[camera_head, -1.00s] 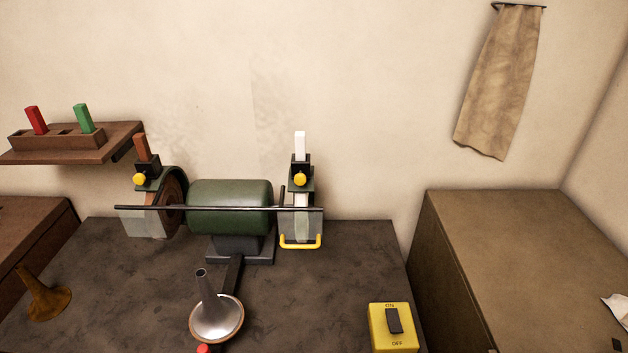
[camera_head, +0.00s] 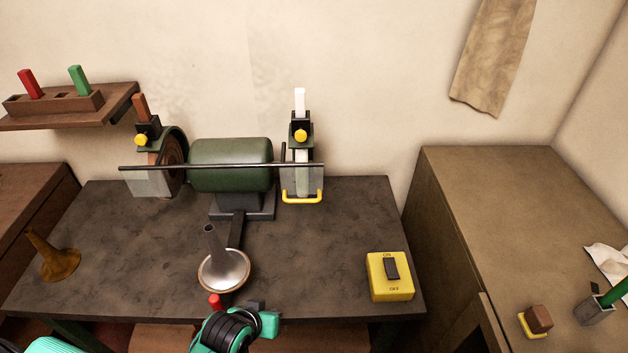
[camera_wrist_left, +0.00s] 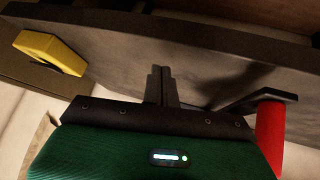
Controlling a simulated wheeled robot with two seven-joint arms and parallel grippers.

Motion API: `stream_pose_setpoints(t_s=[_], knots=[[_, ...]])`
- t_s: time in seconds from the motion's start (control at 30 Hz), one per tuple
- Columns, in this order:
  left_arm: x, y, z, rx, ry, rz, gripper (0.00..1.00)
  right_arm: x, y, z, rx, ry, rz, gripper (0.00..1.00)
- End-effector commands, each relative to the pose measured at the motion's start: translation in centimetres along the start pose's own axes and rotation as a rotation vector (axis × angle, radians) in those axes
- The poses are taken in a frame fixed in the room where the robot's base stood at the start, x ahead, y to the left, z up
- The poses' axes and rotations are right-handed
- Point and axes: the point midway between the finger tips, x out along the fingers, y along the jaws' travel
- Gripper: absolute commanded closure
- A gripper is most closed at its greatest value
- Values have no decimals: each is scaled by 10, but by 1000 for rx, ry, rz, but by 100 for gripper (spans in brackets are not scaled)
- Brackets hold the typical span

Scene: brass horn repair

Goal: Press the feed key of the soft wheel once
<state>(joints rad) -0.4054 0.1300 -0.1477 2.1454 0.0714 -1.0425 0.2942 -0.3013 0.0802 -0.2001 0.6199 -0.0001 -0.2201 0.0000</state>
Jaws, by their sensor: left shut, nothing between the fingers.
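The buffing machine has a green motor (camera_head: 231,165) with a wheel at each end. The left wheel (camera_head: 172,163) is brown, with a brown bar and a yellow knob-like key (camera_head: 141,139) above it. The right wheel (camera_head: 302,178) is pale, with a white bar and a yellow key (camera_head: 301,136) above it. I cannot tell for certain which wheel is the soft one. My left gripper (camera_head: 257,304) is at the table's front edge, well below and in front of both keys. Its fingers (camera_wrist_left: 161,85) are shut and empty in the left wrist view. My right gripper is not in view.
A dark rod (camera_head: 220,167) spans the machine's front. A silver bell (camera_head: 224,269) and red knob (camera_head: 215,301) stand near my left gripper. A yellow switch box (camera_head: 390,277) sits right, a brass bell (camera_head: 53,257) left.

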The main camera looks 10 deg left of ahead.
Motion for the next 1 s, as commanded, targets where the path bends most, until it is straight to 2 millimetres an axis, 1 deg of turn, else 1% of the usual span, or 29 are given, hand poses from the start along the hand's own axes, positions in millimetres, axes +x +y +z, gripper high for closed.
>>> stream_pose_setpoints(t_s=[0.03, 0.17, 0.2, 0.27, 0.3, 0.37, 0.4, 0.5, 0.6, 0.7, 0.8, 0.9, 1.0], knots=[[2, 6, -21, -43, 61, 27, 100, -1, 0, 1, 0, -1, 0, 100], [5, 23, -78, -190, 236, 129, 100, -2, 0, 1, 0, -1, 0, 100], [4, 29, -97, -238, 292, 168, 100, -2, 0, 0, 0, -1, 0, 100], [0, 37, -125, -312, 372, 234, 100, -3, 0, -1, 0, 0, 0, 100], [-3, 43, -144, -362, 424, 282, 100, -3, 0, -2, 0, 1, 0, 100], [-11, 51, -172, -436, 500, 361, 100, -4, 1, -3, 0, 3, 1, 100], [-16, 55, -190, -484, 547, 416, 100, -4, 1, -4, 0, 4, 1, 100], [-34, 66, -232, -598, 652, 561, 100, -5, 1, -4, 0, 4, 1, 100], [-53, 73, -266, -694, 735, 703, 100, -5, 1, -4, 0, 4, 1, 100], [-71, 78, -291, -766, 792, 827, 100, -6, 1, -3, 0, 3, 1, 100], [-84, 81, -308, -813, 826, 916, 100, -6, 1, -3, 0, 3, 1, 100], [-92, 82, -316, -840, 844, 970, 100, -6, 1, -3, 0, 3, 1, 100], [-95, 82, -319, -851, 850, 991, 100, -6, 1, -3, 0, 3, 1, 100]])
